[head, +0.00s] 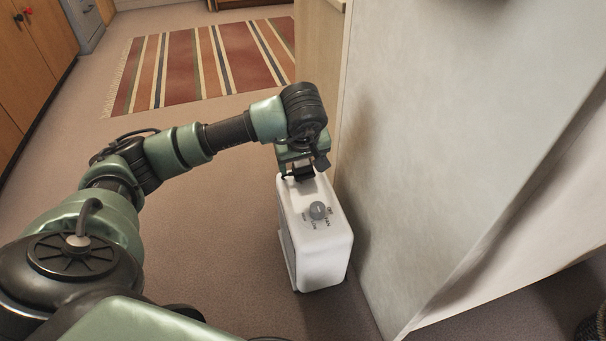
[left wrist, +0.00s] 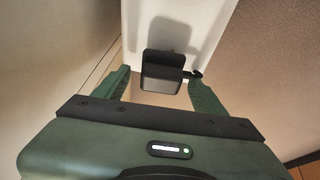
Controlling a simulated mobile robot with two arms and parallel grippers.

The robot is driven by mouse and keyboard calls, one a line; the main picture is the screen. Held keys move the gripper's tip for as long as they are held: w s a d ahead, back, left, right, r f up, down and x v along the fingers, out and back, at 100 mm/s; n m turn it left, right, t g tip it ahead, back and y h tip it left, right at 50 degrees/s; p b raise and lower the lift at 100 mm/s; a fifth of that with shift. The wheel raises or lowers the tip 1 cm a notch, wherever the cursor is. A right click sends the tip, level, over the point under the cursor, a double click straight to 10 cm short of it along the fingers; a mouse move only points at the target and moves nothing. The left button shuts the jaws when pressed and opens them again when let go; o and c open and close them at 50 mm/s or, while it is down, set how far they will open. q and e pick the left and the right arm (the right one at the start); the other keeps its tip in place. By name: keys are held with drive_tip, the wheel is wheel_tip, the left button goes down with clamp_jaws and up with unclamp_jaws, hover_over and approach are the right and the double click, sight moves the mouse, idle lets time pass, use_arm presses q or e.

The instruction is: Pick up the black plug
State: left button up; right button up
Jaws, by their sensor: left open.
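The black plug (left wrist: 163,72) shows in the left wrist view as a dark block at the end of a white fan heater (left wrist: 208,35). In the head view the dark plug (head: 298,174) is at the far end of the heater's top, partly hidden by my gripper. My left gripper (head: 303,163) is above that end, pointing down. In the left wrist view its open fingers (left wrist: 160,80) stand on either side of the plug, with gaps visible. I cannot tell whether the plug touches the heater. My right gripper is not in view.
The white heater (head: 322,258) with a grey dial stands on the carpet, close beside a pale wall panel (head: 440,140) on the right. A striped rug (head: 200,62) lies farther back. Wooden cabinets (head: 30,55) stand at the left. The carpet between is clear.

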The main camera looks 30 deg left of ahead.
use_arm(q)
drive_tip(key=shift+r, duration=0.15)
drive_tip(key=c, duration=1.5)
